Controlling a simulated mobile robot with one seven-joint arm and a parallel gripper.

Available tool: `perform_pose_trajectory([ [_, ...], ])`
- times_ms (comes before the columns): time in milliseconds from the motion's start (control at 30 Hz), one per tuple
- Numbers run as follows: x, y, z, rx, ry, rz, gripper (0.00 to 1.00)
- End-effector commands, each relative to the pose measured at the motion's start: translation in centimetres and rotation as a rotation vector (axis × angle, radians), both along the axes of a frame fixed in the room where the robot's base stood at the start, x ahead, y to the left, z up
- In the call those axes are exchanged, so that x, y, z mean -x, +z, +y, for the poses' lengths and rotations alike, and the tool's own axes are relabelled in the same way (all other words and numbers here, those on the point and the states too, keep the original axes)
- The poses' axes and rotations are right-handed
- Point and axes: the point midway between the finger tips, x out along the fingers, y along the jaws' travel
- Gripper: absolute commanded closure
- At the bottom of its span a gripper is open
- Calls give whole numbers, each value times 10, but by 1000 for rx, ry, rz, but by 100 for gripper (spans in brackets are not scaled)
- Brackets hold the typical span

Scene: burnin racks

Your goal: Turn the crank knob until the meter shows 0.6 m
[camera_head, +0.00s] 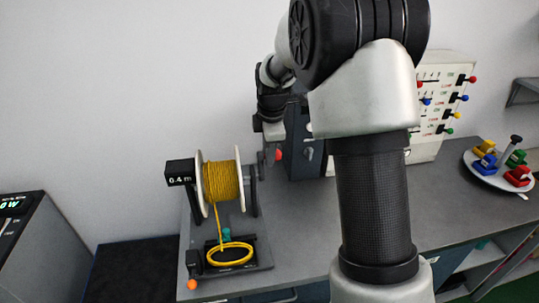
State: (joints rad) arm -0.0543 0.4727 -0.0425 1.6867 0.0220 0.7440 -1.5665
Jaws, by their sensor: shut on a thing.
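The meter (179,173) is a black box left of the spool and reads 0.4 m. The spool (203,190) has pale flanges and is wound with yellow cord (223,180). The cord runs down to a yellow coil (231,254) on the base. The red-orange crank knob (278,155) is to the right of the spool. My gripper (272,142) points down from above and is shut on the crank knob. Its fingertips are small and partly dark against the bench, so the exact grip is hard to see.
My arm hides much of the bench's middle. A dark grey box (304,150) stands behind the gripper. A panel with coloured levers (440,105) and a round plate with coloured padlocks (485,174) are at right. An orange knob (192,284) is at the base's front.

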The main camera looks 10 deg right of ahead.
Motion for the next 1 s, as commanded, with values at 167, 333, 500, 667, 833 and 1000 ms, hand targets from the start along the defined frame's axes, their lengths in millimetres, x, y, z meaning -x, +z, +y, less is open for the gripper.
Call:
perform_pose_trajectory([
  [167, 3, -6, -2, 2, -3, 15, 96],
  [333, 3, -6, -3, 2, -3, 16, 96],
  [500, -3, -9, -3, 2, -3, 16, 96],
  [667, -13, -14, -3, 3, -3, 19, 96],
  [833, -20, -17, -3, 3, -3, 21, 96],
  [1000, -20, -17, -3, 3, -3, 22, 96],
])
